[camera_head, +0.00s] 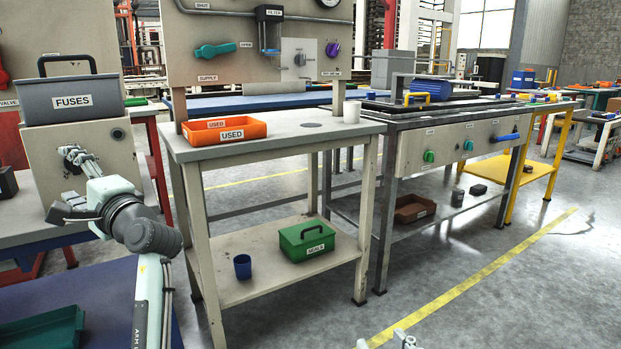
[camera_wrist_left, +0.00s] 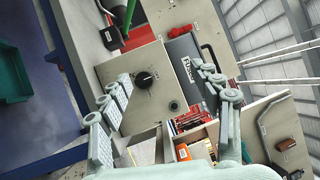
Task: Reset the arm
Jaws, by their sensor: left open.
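My left arm (camera_head: 150,240) comes up from the lower left in the head view. Its gripper (camera_head: 60,182) is open and empty, with its fingers spread in front of the beige cabinet below the grey FUSES box (camera_head: 72,98). In the left wrist view the two fingers of the left gripper (camera_wrist_left: 160,84) stand apart with nothing between them. Beyond them are the cabinet front (camera_wrist_left: 140,75) with a black knob and the FUSES box (camera_wrist_left: 188,70). Only a small grey tip of what looks like my right gripper (camera_head: 402,340) shows at the bottom edge; its jaws cannot be made out.
The workbench (camera_head: 290,140) holds an orange USED bin (camera_head: 224,131) and a white cylinder (camera_head: 352,111). Its lower shelf carries a blue cup (camera_head: 243,266) and a green SEALS box (camera_head: 307,240). A green tray (camera_head: 45,330) lies at lower left.

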